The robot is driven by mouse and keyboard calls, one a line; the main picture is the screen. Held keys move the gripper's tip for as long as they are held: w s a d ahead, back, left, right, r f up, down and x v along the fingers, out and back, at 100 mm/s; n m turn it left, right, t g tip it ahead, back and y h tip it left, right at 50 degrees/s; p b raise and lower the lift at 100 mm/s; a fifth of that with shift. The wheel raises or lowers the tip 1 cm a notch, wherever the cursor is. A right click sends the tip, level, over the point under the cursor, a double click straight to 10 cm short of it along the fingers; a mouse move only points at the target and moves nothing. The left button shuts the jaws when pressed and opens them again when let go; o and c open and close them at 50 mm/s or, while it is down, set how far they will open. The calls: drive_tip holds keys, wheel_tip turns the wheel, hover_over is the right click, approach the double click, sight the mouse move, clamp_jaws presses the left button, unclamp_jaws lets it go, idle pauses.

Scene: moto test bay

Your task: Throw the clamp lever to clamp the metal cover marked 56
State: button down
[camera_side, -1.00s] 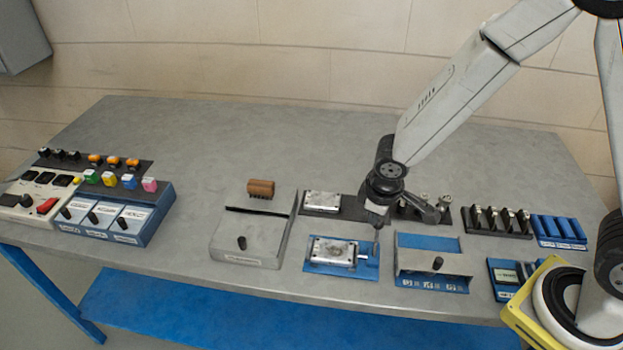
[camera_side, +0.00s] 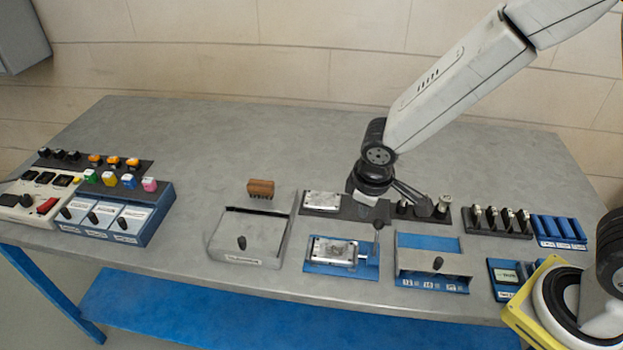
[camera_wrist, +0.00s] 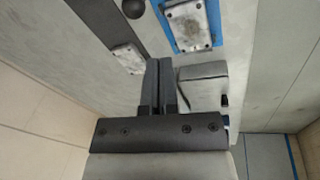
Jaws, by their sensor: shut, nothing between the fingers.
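A metal cover (camera_side: 335,252) lies on a blue fixture plate (camera_side: 312,268) near the front of the table. The cover also shows at the top of the wrist view (camera_wrist: 190,22); its marking is too small to read. The clamp lever (camera_side: 377,227), with a dark round knob, stands roughly upright at the fixture's right side. Its knob appears to be the black ball (camera_wrist: 133,8) in the wrist view. My gripper (camera_wrist: 158,64) is shut and empty. In the side view my gripper (camera_side: 366,200) is behind the fixture and apart from the lever.
A second metal plate (camera_side: 322,200) lies on a dark tray behind the fixture. A grey box (camera_side: 247,238) with a black knob and a brown block (camera_side: 261,188) are left. A blue and grey fixture (camera_side: 436,262) is right. The table's back middle is clear.

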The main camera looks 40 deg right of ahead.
drive_tip(key=w+d+v, duration=0.1)
drive_tip(key=v, duration=0.8)
drive_tip(key=shift+r, duration=0.35)
drive_tip(key=s+d+f+m+y, duration=0.1)
drive_tip(key=s+d+f+m, duration=0.4)
drive_tip(key=d, duration=0.4)
drive_tip(key=shift+s+d+f+m+t, duration=0.35)
drive_tip(key=shift+s+f, duration=0.35)
drive_tip(key=shift+s, duration=0.4)
